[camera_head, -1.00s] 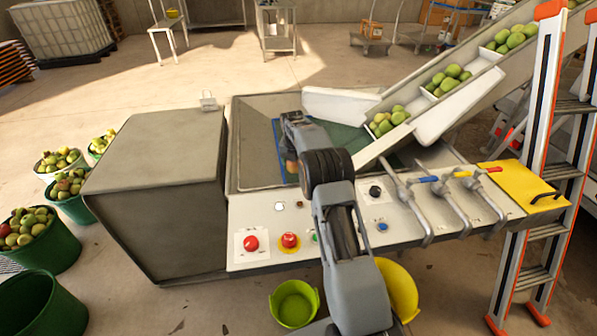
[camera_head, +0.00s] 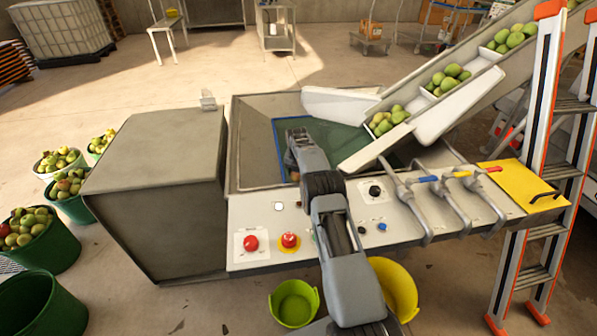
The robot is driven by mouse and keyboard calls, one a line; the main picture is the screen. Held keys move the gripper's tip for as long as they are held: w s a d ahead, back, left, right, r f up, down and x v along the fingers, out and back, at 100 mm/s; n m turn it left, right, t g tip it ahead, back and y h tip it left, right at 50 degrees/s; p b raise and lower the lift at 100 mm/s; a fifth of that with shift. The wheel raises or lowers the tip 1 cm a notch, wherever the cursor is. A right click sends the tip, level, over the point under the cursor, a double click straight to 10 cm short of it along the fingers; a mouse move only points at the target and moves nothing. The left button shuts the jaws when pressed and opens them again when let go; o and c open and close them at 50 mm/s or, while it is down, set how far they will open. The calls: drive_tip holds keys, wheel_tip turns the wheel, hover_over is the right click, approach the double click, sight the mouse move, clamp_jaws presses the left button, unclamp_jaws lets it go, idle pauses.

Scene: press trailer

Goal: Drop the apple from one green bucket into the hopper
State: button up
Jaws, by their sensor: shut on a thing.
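The hopper (camera_head: 262,108) is a wide grey metal basin in the machine's top, with a blue-edged dark green opening in its middle. My gripper (camera_head: 291,163) is over the left part of this opening, pointing down, and is shut on the apple (camera_head: 290,159). Only a small reddish-brown patch of the apple shows; my arm hides most of it and the fingertips. A small light green bucket (camera_head: 294,304) stands on the floor in front of the machine, its visible inside empty. Dark green buckets (camera_head: 52,252) of apples stand at the left.
A white-sided conveyor (camera_head: 440,112) with green fruit slopes into the hopper's right side. The front panel holds a red button (camera_head: 251,243) and bent pipes with valves (camera_head: 430,205). A yellow bucket (camera_head: 397,288) stands beside my arm. An orange-edged ladder (camera_head: 545,150) stands at right.

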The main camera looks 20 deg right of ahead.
drive_tip(key=shift+f+b, duration=0.45)
drive_tip(key=shift+f, duration=0.1)
drive_tip(key=o, duration=1)
drive_tip(key=shift+r, duration=0.1)
drive_tip(key=s+a+r+m+p, duration=0.1)
drive_tip(key=s+a+r+m, duration=0.15)
drive_tip(key=r, duration=0.55)
drive_tip(key=s+a+r+m+p, duration=0.1)
drive_tip(key=s+r+m+p, duration=0.15)
drive_tip(key=r, duration=0.65)
drive_tip(key=s+a+r+m+p, duration=0.1)
drive_tip(key=s+a+r+m, duration=0.15)
drive_tip(key=r, duration=0.55)
drive_tip(key=s+a+r+m+t+p, duration=0.15)
drive_tip(key=s+a+r+m, duration=0.25)
drive_tip(key=s+r+m, duration=0.55)
drive_tip(key=s+a+f+m+p, duration=0.1)
drive_tip(key=s+m, duration=0.5)
drive_tip(key=s, duration=0.6)
drive_tip(key=s+a+f+m+p, duration=0.2)
drive_tip(key=s+m, duration=0.4)
drive_tip(key=s, duration=0.5)
drive_tip(key=shift+s+a+t+y+p, duration=0.35)
drive_tip(key=shift+s+a+y+p, duration=0.05)
drive_tip(key=shift+a+p, duration=0.25)
